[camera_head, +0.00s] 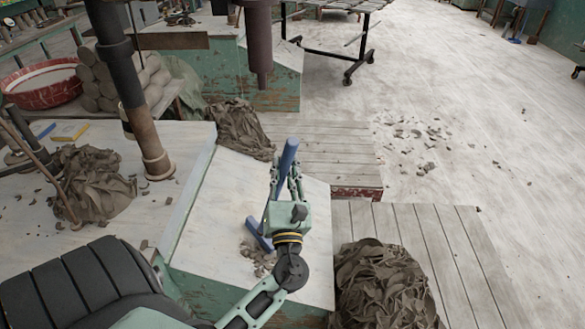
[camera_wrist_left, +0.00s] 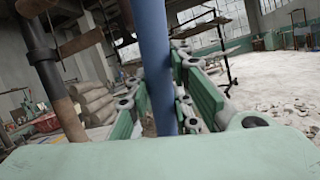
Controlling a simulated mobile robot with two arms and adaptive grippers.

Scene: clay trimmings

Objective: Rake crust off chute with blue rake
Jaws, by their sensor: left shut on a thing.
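The blue rake (camera_head: 288,156) stands tilted over the pale sloping chute (camera_head: 215,215). My left gripper (camera_head: 285,178) is shut on its handle, whose top sticks out beyond the fingers. The blue handle (camera_wrist_left: 156,60) also runs between the fingers in the left wrist view. The rake's head (camera_head: 257,235) is low over the chute, left of my wrist; I cannot tell whether it touches. Brown crust crumbs (camera_head: 258,258) lie just below the head, partly hidden by my wrist. My right gripper is in neither view.
A heap of clay trimmings (camera_head: 382,285) sits on the slatted boards right of the chute. Another heap (camera_head: 240,128) lies at the chute's upper end. A dark post (camera_head: 135,100) stands on the left worktop beside more clay (camera_head: 92,185). The floor at right has scattered crumbs (camera_head: 410,135).

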